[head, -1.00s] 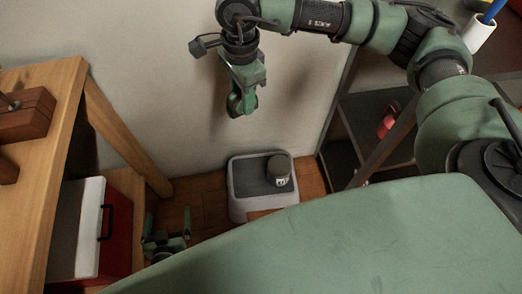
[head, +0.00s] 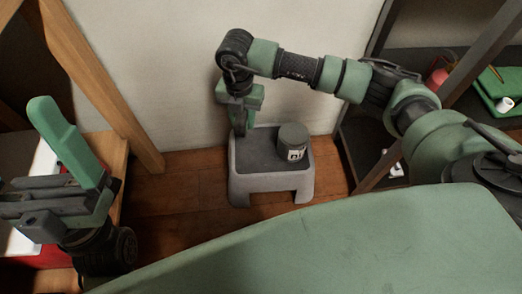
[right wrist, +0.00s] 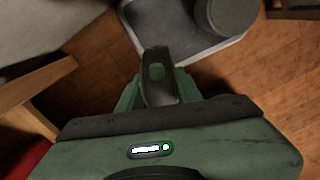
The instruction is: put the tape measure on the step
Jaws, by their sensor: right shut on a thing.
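The step (head: 252,150) is a low grey stool with a dark top, on the wooden floor against the wall. My right gripper (head: 240,122) is shut at its left back edge in the head view. In the right wrist view, a dark object with a green round spot, seemingly the tape measure (right wrist: 157,72), is between the fingers of my right gripper (right wrist: 158,92). The step (right wrist: 185,45) lies beyond it; I cannot tell whether they touch. My left gripper (head: 62,180) is at the left, seemingly open, its fingers partly hidden.
A dark can with a pale label (head: 293,142) stands on the right part of the step. A wooden table leg (head: 105,90) is on the left. A dark shelf (head: 365,135) with items is on the right. Bare floor (head: 180,195) lies left of the step.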

